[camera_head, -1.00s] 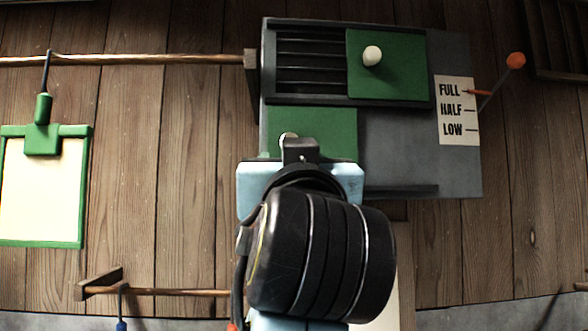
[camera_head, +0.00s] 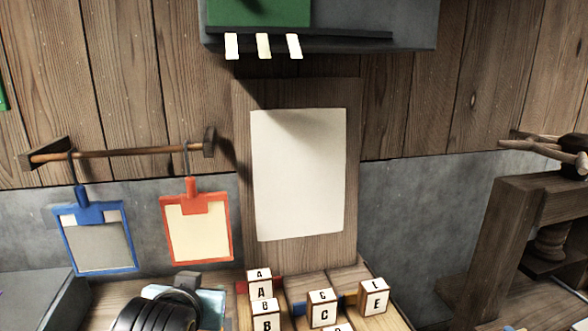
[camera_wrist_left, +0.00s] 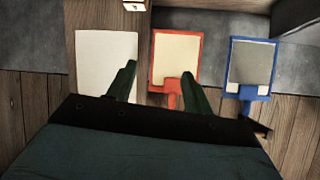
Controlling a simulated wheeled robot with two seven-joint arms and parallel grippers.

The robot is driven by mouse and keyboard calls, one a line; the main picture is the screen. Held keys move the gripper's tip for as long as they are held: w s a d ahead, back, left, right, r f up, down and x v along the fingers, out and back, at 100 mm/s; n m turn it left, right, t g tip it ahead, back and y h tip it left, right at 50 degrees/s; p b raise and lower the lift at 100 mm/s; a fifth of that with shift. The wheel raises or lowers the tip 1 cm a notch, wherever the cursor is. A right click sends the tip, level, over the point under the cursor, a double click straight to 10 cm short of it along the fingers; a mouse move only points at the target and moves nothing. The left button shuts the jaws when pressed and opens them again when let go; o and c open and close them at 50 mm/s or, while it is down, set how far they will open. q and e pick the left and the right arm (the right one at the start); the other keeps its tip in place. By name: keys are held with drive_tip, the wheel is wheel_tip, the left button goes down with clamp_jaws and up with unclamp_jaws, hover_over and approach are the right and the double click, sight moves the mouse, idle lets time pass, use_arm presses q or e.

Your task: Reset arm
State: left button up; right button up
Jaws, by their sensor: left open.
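My left arm shows at the bottom left of the head view, with my left gripper (camera_head: 188,281) low, below the red-framed mould (camera_head: 196,228). In the left wrist view my left gripper (camera_wrist_left: 158,69) has two dark green fingers apart, with nothing between them. Behind the fingers in that view are the red-framed mould (camera_wrist_left: 176,58), the blue-framed mould (camera_wrist_left: 250,64) and a white sheet (camera_wrist_left: 104,57). In the head view the blue-framed mould (camera_head: 97,243) and the red one hang from a wooden rod (camera_head: 125,149). My right gripper is not in view.
Several lettered blocks (camera_head: 322,308) stand on a wooden surface at the bottom. A white sheet (camera_head: 298,175) is on a board on the wall. A grey box (camera_head: 400,25) is above. A wooden stand (camera_head: 490,225) is at the right.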

use_arm(q)
drive_tip(key=s+a+f+m+g+h, duration=0.1)
drive_tip(key=s+a+f+g, duration=0.25)
drive_tip(key=s+f, duration=0.85)
drive_tip(key=s+a+f+m+g, duration=0.15)
drive_tip(key=s+f+g, duration=0.35)
drive_tip(key=s+f, duration=0.7)
wheel_tip(320, 180, down, 23)
drive_tip(key=s+b, duration=0.1)
drive_tip(key=s, duration=0.2)
drive_tip(key=s+a+f+g, duration=0.1)
drive_tip(key=s+f, duration=0.7)
drive_tip(key=s+a+f+g+b, duration=0.1)
drive_tip(key=s+a+f, duration=0.1)
drive_tip(key=s+f, duration=0.6)
drive_tip(key=shift+s+a+f+b, duration=0.3)
drive_tip(key=shift+s+f, duration=0.1)
drive_tip(key=shift+f, duration=0.15)
